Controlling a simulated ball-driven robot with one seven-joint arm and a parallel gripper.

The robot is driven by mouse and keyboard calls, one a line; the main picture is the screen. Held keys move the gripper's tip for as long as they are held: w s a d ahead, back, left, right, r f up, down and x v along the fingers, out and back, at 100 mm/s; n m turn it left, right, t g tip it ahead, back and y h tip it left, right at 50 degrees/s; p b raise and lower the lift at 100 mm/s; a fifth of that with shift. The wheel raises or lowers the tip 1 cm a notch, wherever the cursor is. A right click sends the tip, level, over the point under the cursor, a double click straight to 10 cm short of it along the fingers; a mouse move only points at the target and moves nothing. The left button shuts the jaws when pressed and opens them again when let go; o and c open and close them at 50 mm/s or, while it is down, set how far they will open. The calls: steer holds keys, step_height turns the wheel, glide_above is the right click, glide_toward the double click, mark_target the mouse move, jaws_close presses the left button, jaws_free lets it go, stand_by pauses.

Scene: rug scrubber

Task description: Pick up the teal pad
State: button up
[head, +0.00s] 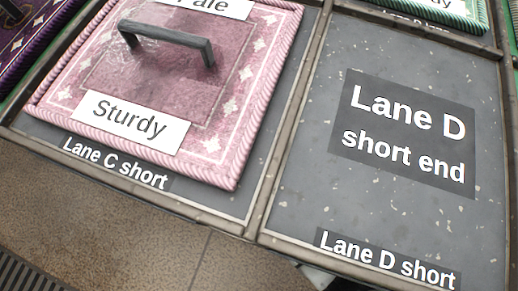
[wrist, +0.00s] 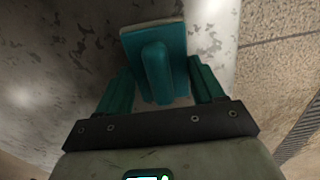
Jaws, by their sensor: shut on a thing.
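The teal pad (wrist: 176,37) shows in the wrist view, a flat block with a pale edge and a raised teal grip. My gripper (wrist: 160,68) has teal fingers on either side of that grip and is shut on the pad. Parts of the grip near the palm are hidden. A mottled grey surface lies behind the pad; I cannot tell how far the pad is from it. Neither the pad nor my gripper shows in the head view.
In the head view, a pink rug (head: 224,98) labelled "Sturdy" lies in Lane C, with a dark handle-shaped bar (head: 168,38) on it. Lane D's short end (head: 300,190) is bare grey. A green-edged rug (head: 452,14) lies beyond it. Raised dividers separate the lanes. Brown floor (head: 120,225) lies in front.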

steer(key=shift+c, duration=0.5)
steer(key=shift+r+p, duration=0.4)
steer(key=shift+r, duration=0.25)
step_height(320, 180, up, 2)
steer(key=shift+r+p, duration=0.25)
steer(key=shift+p, duration=0.4)
steer(key=s+a+r+p, duration=0.1)
steer(key=s+r+p, duration=0.5)
steer(key=s, duration=0.8)
steer(key=shift+a+r+p, duration=0.15)
steer(key=shift+r+p, duration=0.25)
steer(key=shift+r, duration=1.2)
